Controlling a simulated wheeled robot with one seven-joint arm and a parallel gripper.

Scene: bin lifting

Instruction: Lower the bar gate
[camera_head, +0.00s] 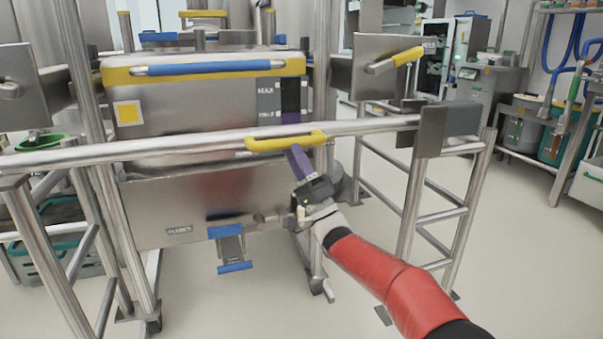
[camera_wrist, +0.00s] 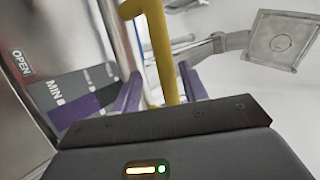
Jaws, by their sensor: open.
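The bar gate (camera_head: 200,145) is a long steel bar lying roughly level across the front of the steel bin. Its yellow handle (camera_head: 287,142) sticks out near the middle. The bar's right end meets a dark grey block (camera_head: 430,128) on a post. My gripper (camera_head: 298,158) has purple fingers and is just below the handle's right part. In the wrist view, the yellow handle (camera_wrist: 158,45) passes between the two open, spread fingers (camera_wrist: 160,92). I cannot tell whether either finger touches it.
The steel bin (camera_head: 200,90) with a blue and yellow grip stands behind the bar. A flat steel plate with a yellow lever (camera_head: 398,60) is at upper right. Steel frame posts (camera_head: 410,200) stand on both sides. The floor (camera_head: 520,260) at right is clear.

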